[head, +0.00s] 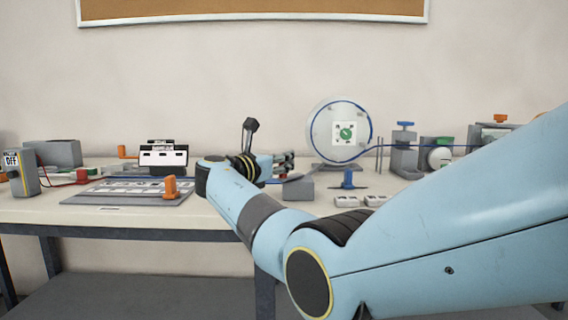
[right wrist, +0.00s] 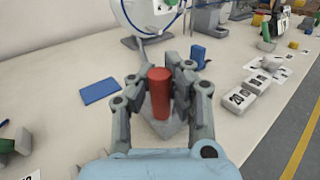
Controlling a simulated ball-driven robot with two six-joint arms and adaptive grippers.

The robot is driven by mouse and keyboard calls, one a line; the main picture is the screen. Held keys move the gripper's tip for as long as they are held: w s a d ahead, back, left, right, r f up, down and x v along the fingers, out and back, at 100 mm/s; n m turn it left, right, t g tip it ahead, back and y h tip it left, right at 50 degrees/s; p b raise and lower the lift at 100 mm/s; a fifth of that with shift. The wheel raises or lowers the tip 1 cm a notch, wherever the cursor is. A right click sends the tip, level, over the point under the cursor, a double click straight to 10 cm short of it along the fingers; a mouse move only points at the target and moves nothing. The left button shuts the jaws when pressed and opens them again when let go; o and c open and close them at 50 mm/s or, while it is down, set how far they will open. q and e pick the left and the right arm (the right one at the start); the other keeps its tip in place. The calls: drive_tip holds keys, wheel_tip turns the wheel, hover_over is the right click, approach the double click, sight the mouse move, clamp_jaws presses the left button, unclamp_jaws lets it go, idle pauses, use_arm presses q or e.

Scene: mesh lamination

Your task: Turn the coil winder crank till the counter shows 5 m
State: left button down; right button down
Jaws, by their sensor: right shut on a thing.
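The coil winder's round clear reel (head: 340,132) stands at the back, right of centre, with blue cable around its rim and a green-and-white centre plate. My right gripper (head: 286,166) is in front of the reel, to its lower left. In the right wrist view, my right gripper (right wrist: 161,78) is shut around an upright red crank handle (right wrist: 159,95). The reel also shows at the top of that view (right wrist: 152,14). In the head view the handle is hidden by my arm and fingers. I can read no counter value. My left gripper is not in view.
A blue-knobbed guide block (head: 404,152) stands right of the reel, with the blue cable running past. A blue-handled tool (head: 348,180) and white blocks (head: 374,200) lie in front. A grey panel (head: 125,191) lies left. My right arm covers the front right.

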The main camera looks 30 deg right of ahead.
drive_tip(key=shift+a+f, duration=0.1)
drive_tip(key=shift+f, duration=0.1)
drive_tip(key=c, duration=1.4)
unclamp_jaws()
drive_tip(key=shift+a, duration=0.1)
drive_tip(key=shift+o, duration=1.2)
drive_tip(key=shift+r, duration=0.1)
drive_tip(key=v, duration=0.7)
drive_tip(key=shift+a, duration=0.15)
